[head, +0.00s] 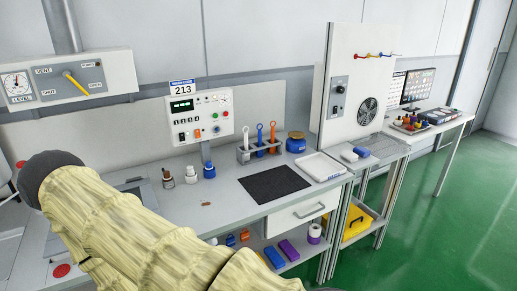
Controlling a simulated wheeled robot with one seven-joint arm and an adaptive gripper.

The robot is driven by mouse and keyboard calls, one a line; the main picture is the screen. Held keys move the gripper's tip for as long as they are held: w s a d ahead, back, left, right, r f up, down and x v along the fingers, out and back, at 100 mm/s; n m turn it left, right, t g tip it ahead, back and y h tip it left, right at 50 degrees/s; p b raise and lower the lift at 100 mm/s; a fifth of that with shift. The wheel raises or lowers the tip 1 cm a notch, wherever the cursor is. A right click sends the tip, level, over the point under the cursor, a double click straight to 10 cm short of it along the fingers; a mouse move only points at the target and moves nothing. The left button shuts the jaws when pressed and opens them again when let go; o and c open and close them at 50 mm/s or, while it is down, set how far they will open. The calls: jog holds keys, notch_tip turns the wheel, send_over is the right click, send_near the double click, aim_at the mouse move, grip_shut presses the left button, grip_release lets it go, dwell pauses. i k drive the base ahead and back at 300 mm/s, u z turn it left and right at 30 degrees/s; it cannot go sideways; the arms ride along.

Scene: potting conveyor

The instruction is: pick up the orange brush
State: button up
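A grey rack (243,156) stands on the bench, left of a blue jar. It holds upright long-handled tools: a blue one (259,136) and an orange one (273,133), which looks like the orange brush. The lower end of the orange tool is hidden in the rack, so I cannot see bristles. My arm, in a pale yellow sleeve, crosses the lower left of the head view, well apart from the rack. My gripper is not in view.
A black mat (274,184) lies in front of the rack. A white tray (319,167) and blue jar (296,143) stand to its right. Small bottles (191,174) stand left. A control box (200,117) is behind. Blue and purple blocks (288,250) lie on the lower shelf.

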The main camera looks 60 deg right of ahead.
aim_at(273, 150)
jog(key=i, duration=0.9)
jog(key=z, duration=2.05)
jog(key=k, duration=0.45)
jog(key=z, duration=0.95)
jog(key=i, duration=0.6)
jog(key=u, duration=1.15)
